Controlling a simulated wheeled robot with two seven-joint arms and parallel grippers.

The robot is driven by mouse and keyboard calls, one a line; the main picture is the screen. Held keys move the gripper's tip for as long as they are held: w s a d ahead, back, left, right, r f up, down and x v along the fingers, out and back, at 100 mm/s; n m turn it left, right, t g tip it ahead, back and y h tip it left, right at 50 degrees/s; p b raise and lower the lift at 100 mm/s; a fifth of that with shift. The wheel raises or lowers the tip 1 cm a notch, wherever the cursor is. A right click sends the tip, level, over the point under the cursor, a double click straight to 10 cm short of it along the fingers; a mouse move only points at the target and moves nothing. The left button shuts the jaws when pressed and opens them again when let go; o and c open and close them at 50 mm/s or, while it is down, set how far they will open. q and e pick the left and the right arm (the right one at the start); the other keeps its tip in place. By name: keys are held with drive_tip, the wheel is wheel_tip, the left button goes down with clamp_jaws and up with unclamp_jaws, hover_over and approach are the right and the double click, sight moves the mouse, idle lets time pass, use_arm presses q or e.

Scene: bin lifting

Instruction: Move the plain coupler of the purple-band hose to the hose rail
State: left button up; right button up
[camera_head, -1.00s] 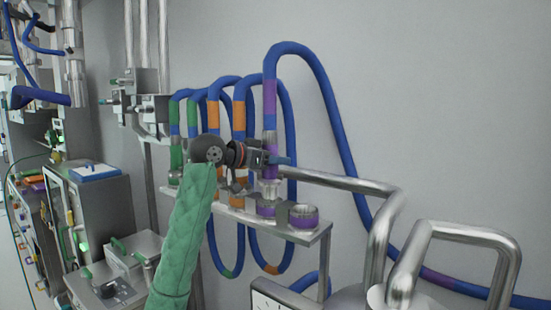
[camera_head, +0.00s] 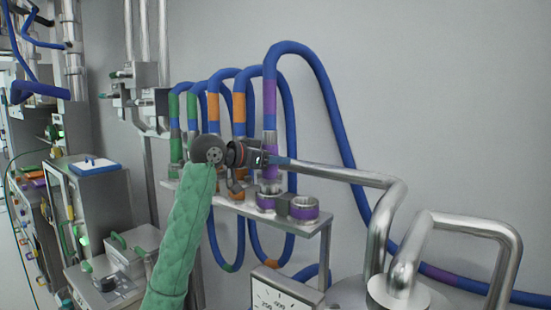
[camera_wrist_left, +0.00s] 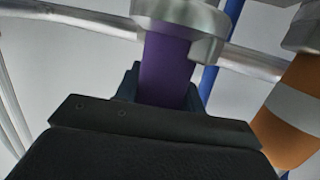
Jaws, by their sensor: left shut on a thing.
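The blue hose with the purple band (camera_head: 270,90) hangs in a loop whose left leg runs down to my left gripper (camera_head: 271,159). The gripper is shut on its purple lower end, just above the plain metal coupler (camera_head: 269,186). In the wrist view the purple section (camera_wrist_left: 165,68) sits between the fingers, with the grey coupler (camera_wrist_left: 185,15) at the top edge. The coupler is upright at the purple-ringed holder (camera_head: 266,203) on the hose rail (camera_head: 318,229). I cannot tell whether it is fully seated. My right gripper is out of view.
An empty-looking purple-ringed holder (camera_head: 303,208) is right of it. Orange-banded (camera_head: 239,105) and green-banded (camera_head: 192,105) hoses hang close on the left. A gauge (camera_head: 280,292) is below.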

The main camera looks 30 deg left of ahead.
use_arm(q)
drive_tip(key=shift+f+b, duration=0.55)
drive_tip(key=shift+f, duration=0.65)
idle(1.5)
drive_tip(key=o, duration=1.3)
drive_tip(key=shift+c, duration=0.2)
drive_tip(key=shift+s+a+b, duration=0.3)
drive_tip(key=shift+s+b, duration=0.1)
drive_tip(key=shift+s, duration=0.15)
drive_tip(key=b+v, duration=0.2)
drive_tip(key=v, duration=0.4)
drive_tip(key=shift+s+r, duration=0.2)
drive_tip(key=shift+s, duration=0.1)
